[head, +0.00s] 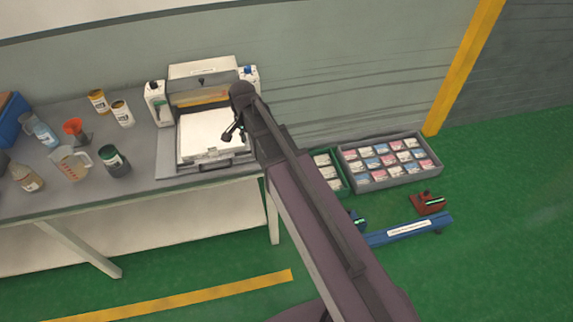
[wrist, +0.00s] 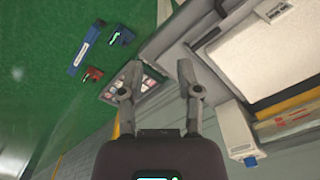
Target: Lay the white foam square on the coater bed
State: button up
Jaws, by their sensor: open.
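The white foam square (head: 208,134) lies on the bed of the coater (head: 203,68) on the grey table. It looks flat and roughly square to the bed; its right side is partly hidden by my arm. The foam also shows in the wrist view (wrist: 268,58), at the upper right. The grey coater bed (head: 168,160) shows as a rim around the foam. My gripper (head: 231,132) is near the foam's right edge. In the wrist view my gripper (wrist: 157,72) has its two fingers spread with nothing between them. The foam is to the right of the fingers there.
Bottles, a jug (head: 70,162) and a dark green jar (head: 114,160) stand on the table left of the coater. A grey crate (head: 375,184) of small packs and a blue stand (head: 408,229) are on the green floor at right.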

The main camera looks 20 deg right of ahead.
jog(key=s+d+n, duration=0.8)
jog(key=s+n, duration=0.1)
jog(key=s, duration=0.4)
jog(key=shift+s+d, duration=0.3)
jog(key=shift+d, duration=0.1)
dwell(1.5)
